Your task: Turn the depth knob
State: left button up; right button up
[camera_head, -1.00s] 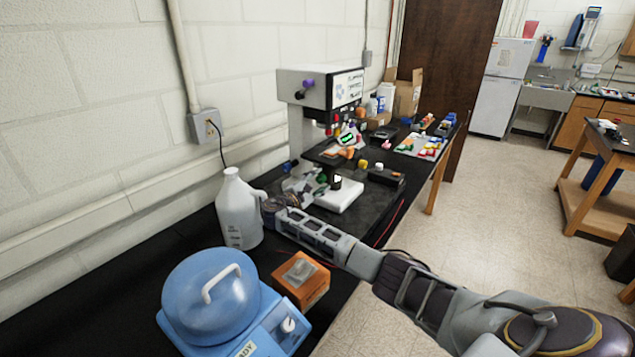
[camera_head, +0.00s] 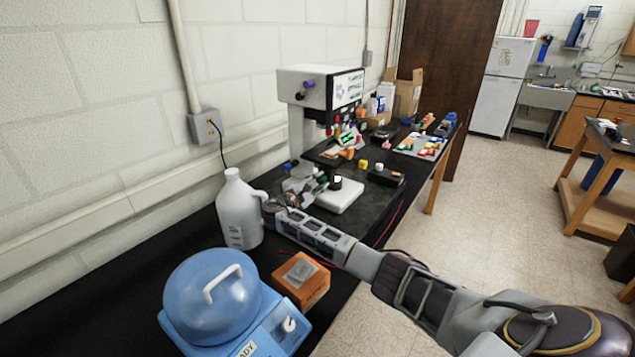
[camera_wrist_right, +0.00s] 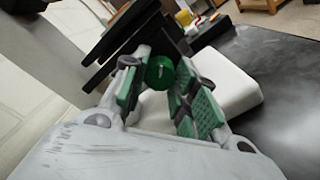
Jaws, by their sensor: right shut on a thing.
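A green round knob with a small white mark (camera_wrist_right: 160,72) sits between the two green-padded fingers of my right gripper (camera_wrist_right: 162,90) in the right wrist view. The gripper is shut on it from both sides. In the head view the right gripper (camera_head: 308,189) is at the base of a white-and-black bench machine (camera_head: 312,95), and the fingers largely hide the knob there. My left gripper is in neither current view.
A white jug (camera_head: 238,210) stands close beside my right wrist. A blue domed device (camera_head: 212,285) and an orange box (camera_head: 301,279) are at the front of the black bench. A white block (camera_head: 343,199) lies just right of the gripper.

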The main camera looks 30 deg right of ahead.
dwell(0.3)
jog(key=o, duration=1)
jog(key=shift+v, duration=3.75)
jog(key=shift+s, duration=0.1)
